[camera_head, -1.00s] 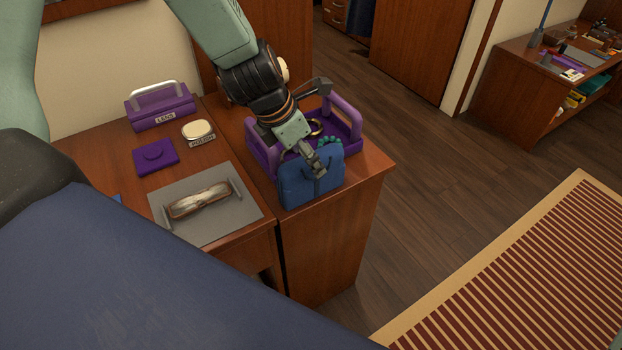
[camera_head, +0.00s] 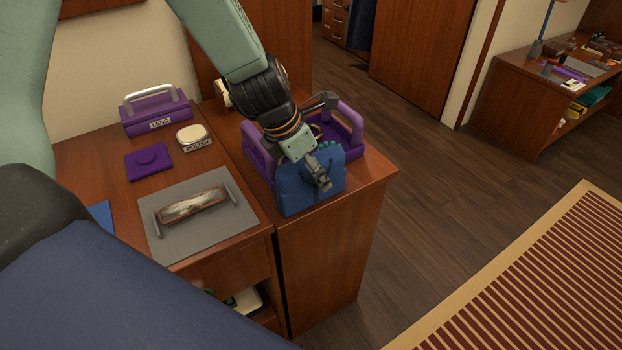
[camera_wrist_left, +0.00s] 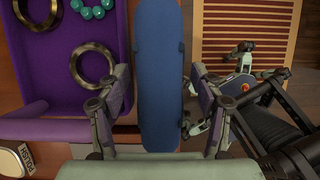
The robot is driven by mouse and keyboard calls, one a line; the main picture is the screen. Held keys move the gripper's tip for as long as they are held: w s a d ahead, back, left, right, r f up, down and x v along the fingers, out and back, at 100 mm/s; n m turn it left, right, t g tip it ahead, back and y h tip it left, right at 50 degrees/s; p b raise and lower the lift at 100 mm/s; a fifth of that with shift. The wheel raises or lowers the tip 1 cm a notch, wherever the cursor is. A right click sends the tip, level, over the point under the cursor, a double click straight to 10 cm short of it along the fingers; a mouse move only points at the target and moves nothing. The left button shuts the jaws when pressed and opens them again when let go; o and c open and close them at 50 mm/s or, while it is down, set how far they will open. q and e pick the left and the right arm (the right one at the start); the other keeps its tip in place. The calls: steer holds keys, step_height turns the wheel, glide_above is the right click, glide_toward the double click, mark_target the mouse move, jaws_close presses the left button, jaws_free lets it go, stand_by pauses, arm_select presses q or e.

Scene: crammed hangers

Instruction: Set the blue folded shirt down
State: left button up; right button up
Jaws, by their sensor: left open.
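The blue folded shirt (camera_head: 300,198) stands on edge on the wooden cabinet top, in front of the purple tray (camera_head: 256,162). My left gripper (camera_head: 316,160) reaches down over it from above. In the left wrist view the shirt (camera_wrist_left: 158,75) shows as a long, narrow blue slab between the two fingers of my left gripper (camera_wrist_left: 158,100). The fingers are apart, one on each side, with a visible gap to the shirt on both sides. My right gripper cannot be made out.
The tray holds bangles (camera_wrist_left: 90,62) and teal beads (camera_wrist_left: 92,8). The desk at left carries a purple LENS box (camera_head: 157,115), a POLISH tin (camera_head: 192,134), a purple case (camera_head: 148,162) and a grey mat (camera_head: 180,240). The cabinet's right edge drops to open floor.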

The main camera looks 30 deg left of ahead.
arm_select(q)
steer(key=shift+f, duration=0.25)
stand_by(0.3)
jaws_close()
stand_by(0.5)
steer(key=shift+r, duration=0.2)
